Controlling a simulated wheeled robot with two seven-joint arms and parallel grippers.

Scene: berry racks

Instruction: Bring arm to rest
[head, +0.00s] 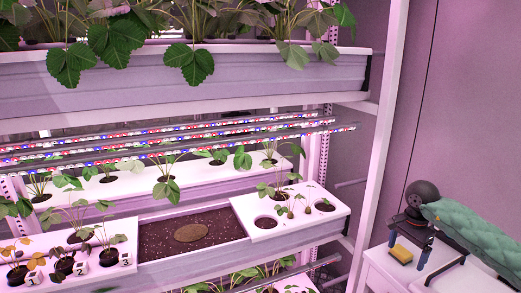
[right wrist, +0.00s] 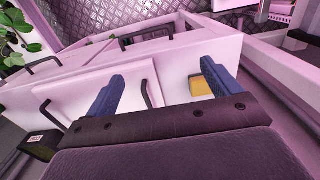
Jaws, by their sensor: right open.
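My right arm (head: 475,232), in a green padded sleeve, comes in from the right edge of the head view. My right gripper (head: 408,248) is open, with its two blue fingers apart and pointing down over a white cabinet. It also shows in the right wrist view (right wrist: 163,76), with nothing between the fingers. A yellow block (head: 402,253) shows between and behind the fingers; in the right wrist view the yellow (right wrist: 202,85) is partly hidden by a finger. My left gripper is out of view.
A white cabinet (right wrist: 75,92) with dark handles lies below the right gripper. The berry rack (head: 215,90) fills the left and middle, with a soil-filled trough (head: 165,235), potted plants and number cubes (head: 80,268). A rack post (head: 378,150) stands between rack and arm.

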